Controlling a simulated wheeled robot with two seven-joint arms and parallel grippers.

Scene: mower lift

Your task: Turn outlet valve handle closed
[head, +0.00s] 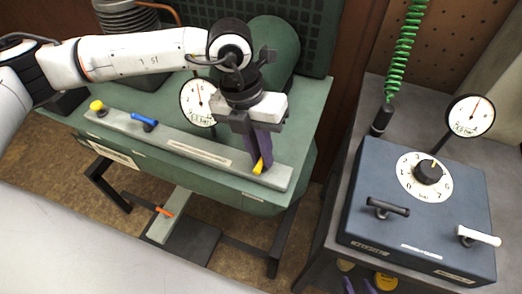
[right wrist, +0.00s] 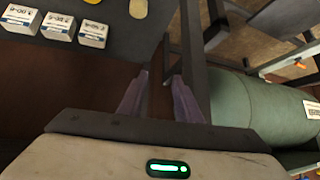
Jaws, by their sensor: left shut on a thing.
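My left gripper (head: 259,155) points down at the right end of a grey-green bar (head: 215,157) on the green compressor bench. Its purple fingers are shut on a small yellow handle (head: 259,168), which mostly shows just below the fingertips. A blue lever (head: 144,121) lies along the bar further left, and a yellow knob (head: 97,107) is at its left end. I cannot read which handle is labelled outlet.
Two round gauges (head: 199,102) (head: 470,115) stand near the bar and the blue box. The blue box (head: 420,215) carries a dial, a black lever and a white lever. The right wrist view shows a green tank (right wrist: 262,110) and several small labelled boxes (right wrist: 58,27).

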